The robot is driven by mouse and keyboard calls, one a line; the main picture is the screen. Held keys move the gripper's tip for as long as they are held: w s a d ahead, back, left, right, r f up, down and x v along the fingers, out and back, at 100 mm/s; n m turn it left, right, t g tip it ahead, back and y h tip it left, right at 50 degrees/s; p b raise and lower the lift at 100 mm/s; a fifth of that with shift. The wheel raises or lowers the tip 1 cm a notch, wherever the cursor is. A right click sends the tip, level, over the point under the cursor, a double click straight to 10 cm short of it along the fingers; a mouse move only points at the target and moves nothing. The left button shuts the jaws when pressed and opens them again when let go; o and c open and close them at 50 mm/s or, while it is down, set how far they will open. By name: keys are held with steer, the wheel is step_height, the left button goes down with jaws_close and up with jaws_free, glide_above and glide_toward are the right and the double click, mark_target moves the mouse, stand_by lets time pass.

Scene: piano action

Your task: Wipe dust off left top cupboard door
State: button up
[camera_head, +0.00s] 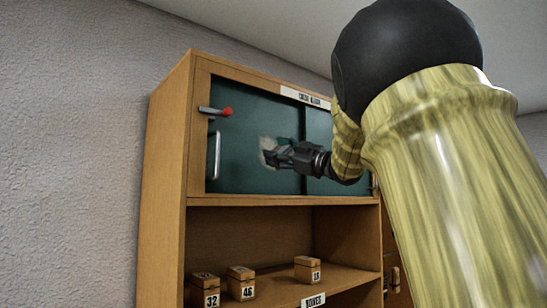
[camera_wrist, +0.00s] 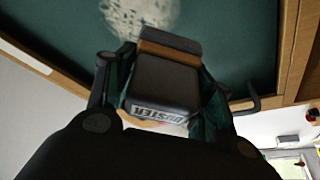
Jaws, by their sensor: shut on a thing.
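The left top cupboard door (camera_head: 238,135) is a dark green panel in a wooden frame, with a metal handle (camera_head: 214,156) near its left edge. A pale dust patch (camera_head: 267,146) lies on its right part; it also shows at the top of the wrist view (camera_wrist: 140,14). My gripper (camera_head: 275,156) is at the door, just right of and below the patch. In the wrist view my gripper (camera_wrist: 163,95) is shut on a dark block-shaped duster (camera_wrist: 165,75) with a brown band and a label. The duster lies beside the patch; I cannot tell whether it touches the door.
A red-knobbed lever (camera_head: 222,112) sticks out at the door's upper left. A second green door (camera_head: 318,125) is to the right, partly behind my arm. Several small numbered wooden boxes (camera_head: 241,283) stand on the open shelf below.

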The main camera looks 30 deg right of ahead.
steer(key=shift+s+a+r, duration=0.3)
steer(key=shift+s+r, duration=0.35)
steer(key=shift+s, duration=0.1)
steer(key=p, duration=0.1)
glide_toward(255, 150)
steer(key=a+x, duration=0.1)
steer(key=x, duration=0.3)
steer(key=shift+s+d+r+p, duration=0.3)
steer(key=shift+s+r, duration=0.05)
steer(key=shift+s, duration=0.2)
steer(key=shift+w+a+f, duration=0.1)
steer(key=shift+w+f, duration=0.05)
steer(key=shift+w, duration=0.5)
steer(key=shift+w+a+p, duration=0.1)
steer(key=shift+w+p, duration=0.35)
steer(key=shift+w, duration=0.35)
